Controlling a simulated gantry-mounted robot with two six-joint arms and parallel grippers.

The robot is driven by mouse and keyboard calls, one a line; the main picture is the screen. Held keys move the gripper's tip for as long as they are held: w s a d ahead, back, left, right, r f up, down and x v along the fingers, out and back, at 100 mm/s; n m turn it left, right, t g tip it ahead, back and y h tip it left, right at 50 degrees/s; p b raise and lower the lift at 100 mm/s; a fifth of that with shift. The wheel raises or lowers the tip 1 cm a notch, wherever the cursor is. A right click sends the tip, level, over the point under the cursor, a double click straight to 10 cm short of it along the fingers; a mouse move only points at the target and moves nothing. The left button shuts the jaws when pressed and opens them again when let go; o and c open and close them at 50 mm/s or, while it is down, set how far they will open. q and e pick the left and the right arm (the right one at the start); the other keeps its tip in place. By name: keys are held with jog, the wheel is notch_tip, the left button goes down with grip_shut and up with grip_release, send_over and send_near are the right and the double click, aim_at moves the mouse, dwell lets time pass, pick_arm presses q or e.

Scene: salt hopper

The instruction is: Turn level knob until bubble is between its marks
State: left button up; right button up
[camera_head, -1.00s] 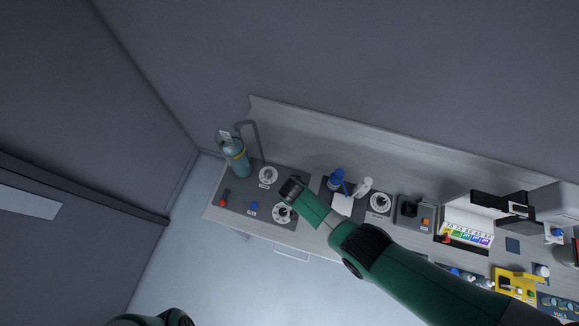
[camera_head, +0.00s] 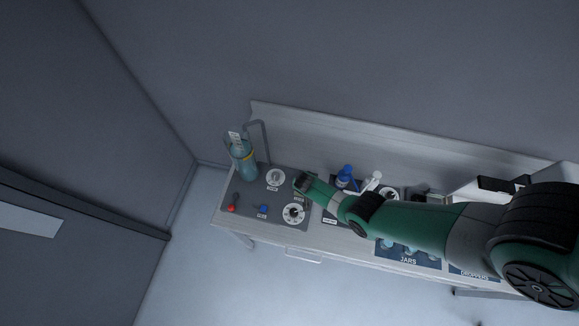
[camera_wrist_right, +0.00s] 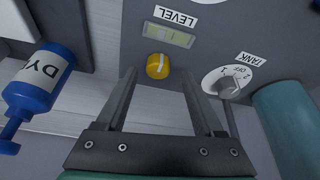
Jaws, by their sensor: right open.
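The level knob (camera_wrist_right: 158,66) is a yellow round knob with a pale line, below the level window (camera_wrist_right: 168,35) in the right wrist view. The window is a small yellow-green strip under the LEVEL label (camera_wrist_right: 171,16); its bubble and marks are too small to tell apart. My right gripper (camera_wrist_right: 158,74) is open, its two fingers apart on either side of the knob, with nothing held. I cannot tell whether they touch it. In the head view my right gripper (camera_head: 302,182) is over the grey panel, and the knob is hidden there. My left gripper is out of view.
The white TANK dial (camera_wrist_right: 227,82) and a teal cylinder (camera_wrist_right: 290,125) are right of the gripper. A blue dye bottle (camera_wrist_right: 40,80) is at left. The head view shows a red knob (camera_head: 231,208), a blue knob (camera_head: 263,209) and another dial (camera_head: 294,213) on the panel.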

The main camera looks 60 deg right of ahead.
jog(key=shift+b+x, duration=0.3)
jog(key=shift+x, duration=0.55)
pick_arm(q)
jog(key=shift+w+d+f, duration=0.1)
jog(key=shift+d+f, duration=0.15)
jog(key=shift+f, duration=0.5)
pick_arm(e)
jog(key=shift+s, duration=0.2)
grip_shut()
jog(key=shift+w+f+m+b, duration=0.1)
jog(key=shift+f+m+b, duration=0.1)
jog(key=shift+m+b, duration=0.45)
jog(key=shift+m+g+b, duration=0.3)
jog(key=shift+m+g, duration=0.05)
jog(key=shift+g, duration=0.05)
jog(key=shift+r+m, duration=0.25)
jog(key=shift+m, duration=0.05)
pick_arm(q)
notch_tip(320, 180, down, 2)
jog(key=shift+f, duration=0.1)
